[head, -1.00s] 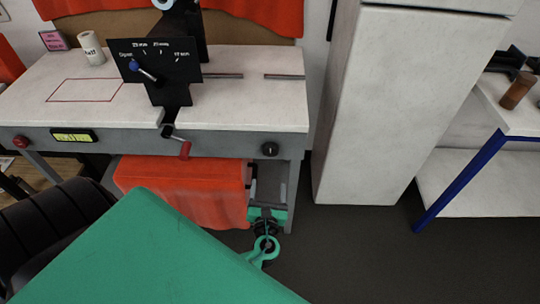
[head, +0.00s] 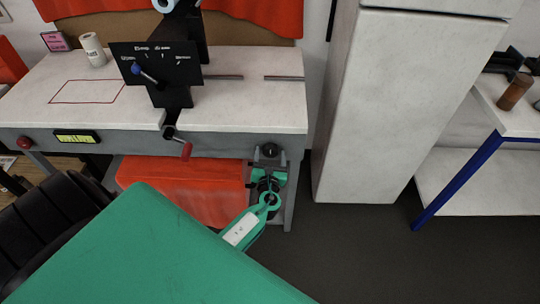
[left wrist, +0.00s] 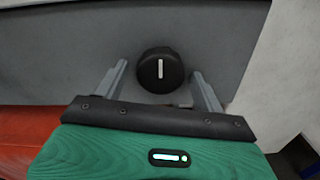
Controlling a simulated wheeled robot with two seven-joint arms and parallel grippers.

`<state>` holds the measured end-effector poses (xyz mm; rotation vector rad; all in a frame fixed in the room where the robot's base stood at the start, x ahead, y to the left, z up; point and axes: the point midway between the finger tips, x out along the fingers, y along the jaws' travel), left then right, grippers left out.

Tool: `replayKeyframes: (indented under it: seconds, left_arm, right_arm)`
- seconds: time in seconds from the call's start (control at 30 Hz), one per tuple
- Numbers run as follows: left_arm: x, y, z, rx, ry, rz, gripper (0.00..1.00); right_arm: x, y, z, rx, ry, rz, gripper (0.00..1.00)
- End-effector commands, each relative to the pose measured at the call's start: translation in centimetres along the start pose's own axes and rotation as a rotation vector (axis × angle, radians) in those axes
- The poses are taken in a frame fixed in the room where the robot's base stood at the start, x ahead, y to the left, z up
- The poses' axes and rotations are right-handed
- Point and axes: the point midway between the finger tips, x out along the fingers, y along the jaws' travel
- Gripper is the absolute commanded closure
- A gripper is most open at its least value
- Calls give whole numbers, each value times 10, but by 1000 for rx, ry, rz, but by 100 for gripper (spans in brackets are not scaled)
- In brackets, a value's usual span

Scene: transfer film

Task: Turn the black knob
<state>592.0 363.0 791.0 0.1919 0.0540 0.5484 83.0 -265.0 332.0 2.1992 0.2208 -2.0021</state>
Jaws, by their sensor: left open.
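The black knob (head: 270,151) is on the grey front panel of the workbench, near its right end. In the left wrist view the knob (left wrist: 160,70) is round with a white line that stands upright. My left gripper (head: 268,160) is just in front of and slightly below the knob in the head view. In the left wrist view its two grey fingers (left wrist: 158,82) are apart, one on each side of the knob, with gaps between them and it. Whether the fingertips reach the panel is unclear. My right gripper is in neither view.
The white-topped workbench (head: 240,112) carries a black machine with a dial plate (head: 165,64). A red-handled crank (head: 186,150) and a red button (head: 24,142) are on its front. An orange-red box (head: 190,190) sits underneath. A white cabinet (head: 400,110) stands to the right.

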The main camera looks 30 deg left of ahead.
Motion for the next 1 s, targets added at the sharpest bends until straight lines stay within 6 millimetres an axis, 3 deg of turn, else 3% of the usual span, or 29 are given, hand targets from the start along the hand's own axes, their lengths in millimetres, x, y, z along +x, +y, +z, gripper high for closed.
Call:
replayKeyframes:
  seconds: [0.17, 0.4, 0.9, 1.0]
  left_arm:
    - [0, 0, 0, 0, 0, 0, 30]
    - [0, 0, 0, 0, 0, 0, 75]
    - [0, -1, -4, -127, 0, 0, 75]
    - [0, -2, -4, -202, 0, 0, 75]
  right_arm:
    - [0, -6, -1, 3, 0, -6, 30]
    - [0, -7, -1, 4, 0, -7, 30]
    - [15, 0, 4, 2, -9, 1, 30]
    - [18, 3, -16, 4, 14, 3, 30]
